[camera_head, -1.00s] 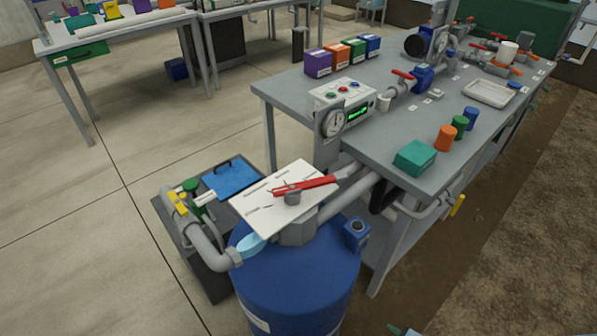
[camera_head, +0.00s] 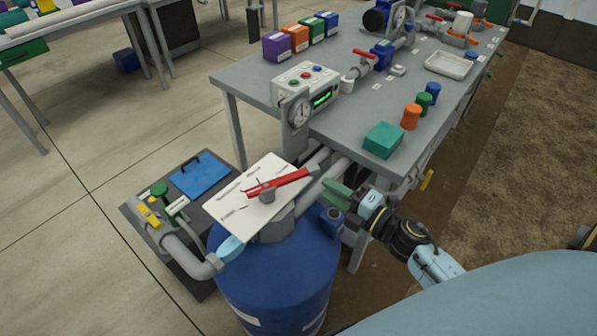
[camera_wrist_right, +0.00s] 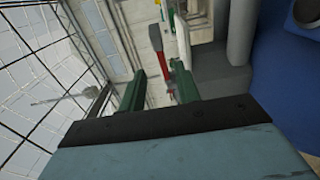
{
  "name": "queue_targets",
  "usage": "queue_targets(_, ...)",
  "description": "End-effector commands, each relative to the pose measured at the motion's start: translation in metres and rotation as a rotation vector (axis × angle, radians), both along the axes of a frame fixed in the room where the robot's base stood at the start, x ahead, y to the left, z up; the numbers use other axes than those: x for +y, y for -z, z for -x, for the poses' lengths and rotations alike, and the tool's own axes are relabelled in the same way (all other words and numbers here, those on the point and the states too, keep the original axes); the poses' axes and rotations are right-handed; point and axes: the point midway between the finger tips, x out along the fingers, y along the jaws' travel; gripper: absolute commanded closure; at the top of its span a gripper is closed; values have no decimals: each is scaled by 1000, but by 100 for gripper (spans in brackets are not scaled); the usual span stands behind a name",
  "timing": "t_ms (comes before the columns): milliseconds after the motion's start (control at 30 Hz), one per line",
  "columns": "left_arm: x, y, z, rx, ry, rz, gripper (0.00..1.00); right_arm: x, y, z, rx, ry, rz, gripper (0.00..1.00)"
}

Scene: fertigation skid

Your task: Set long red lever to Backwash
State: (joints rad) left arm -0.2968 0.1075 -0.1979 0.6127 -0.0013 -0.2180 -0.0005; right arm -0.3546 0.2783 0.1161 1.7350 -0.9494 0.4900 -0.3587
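The long red lever (camera_head: 290,179) sits on a grey pivot over a white label plate (camera_head: 250,212), on top of the blue tank (camera_head: 275,268). Its long end points to the upper right in the head view. The plate's labels are too small to read surely, so I cannot tell which one is Backwash. My right gripper (camera_head: 332,193) is right of the lever and plate, apart from them. In the right wrist view its two green fingers (camera_wrist_right: 160,88) are spread with nothing held. The red lever (camera_wrist_right: 156,40) shows beyond them there. My left gripper is not in view.
The grey bench (camera_head: 350,125) stands behind the tank, with a gauge box (camera_head: 305,85) and a teal block (camera_head: 383,140) near its edge. A small blue box (camera_head: 332,220) is beside my right gripper. Grey pipes (camera_head: 190,255) run left of the plate.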

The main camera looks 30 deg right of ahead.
Motion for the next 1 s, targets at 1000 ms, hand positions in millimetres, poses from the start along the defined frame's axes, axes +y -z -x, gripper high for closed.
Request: queue_targets(1000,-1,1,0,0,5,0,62,36,0,-85,2,1,-4,84)
